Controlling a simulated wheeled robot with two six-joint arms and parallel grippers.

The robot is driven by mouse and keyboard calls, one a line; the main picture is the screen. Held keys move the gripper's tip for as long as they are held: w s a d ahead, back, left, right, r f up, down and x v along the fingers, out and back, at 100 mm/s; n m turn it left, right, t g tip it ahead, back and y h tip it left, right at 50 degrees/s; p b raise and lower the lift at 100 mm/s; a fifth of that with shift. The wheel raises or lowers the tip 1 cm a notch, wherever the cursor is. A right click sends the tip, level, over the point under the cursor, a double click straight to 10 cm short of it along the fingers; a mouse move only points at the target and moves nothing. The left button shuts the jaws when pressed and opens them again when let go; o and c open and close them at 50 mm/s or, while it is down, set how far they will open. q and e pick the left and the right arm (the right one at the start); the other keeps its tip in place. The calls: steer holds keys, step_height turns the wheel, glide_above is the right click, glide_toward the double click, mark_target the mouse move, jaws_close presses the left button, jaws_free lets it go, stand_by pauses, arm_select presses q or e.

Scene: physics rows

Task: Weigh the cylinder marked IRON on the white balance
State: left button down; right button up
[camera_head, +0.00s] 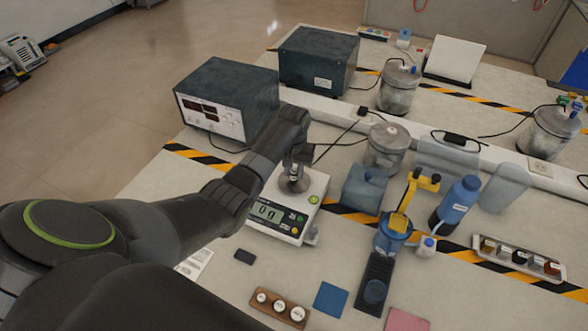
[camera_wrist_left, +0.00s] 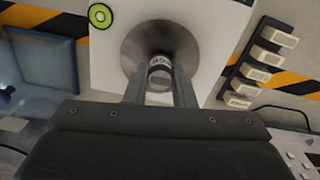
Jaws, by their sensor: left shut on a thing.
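The white balance (camera_head: 272,230) stands on the bench, and its display appears to read 0 g. Its round metal pan (camera_head: 295,184) is directly below my left gripper (camera_head: 298,170). In the left wrist view, my left gripper (camera_wrist_left: 160,92) is shut on a small grey metal cylinder (camera_wrist_left: 160,82) with a pale label too small to read. The cylinder is over the middle of the pan (camera_wrist_left: 135,45); I cannot tell whether it touches. My right gripper is not in view.
A wooden block (camera_head: 280,307) with white-topped pieces lies in front of the balance. A white tray (camera_head: 518,261) of several small samples is at the right. A blue bottle (camera_head: 456,203) and yellow-and-blue device (camera_head: 396,229) stand right of the balance. Grey instrument boxes (camera_head: 228,98) are behind.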

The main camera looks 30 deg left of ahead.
arm_select(q)
steer(key=shift+f, duration=0.15)
steer(key=c, duration=1.1)
jaws_free()
steer(key=shift+c, duration=0.2)
steer(key=shift+o, duration=0.4)
steer(key=shift+o, duration=1.2)
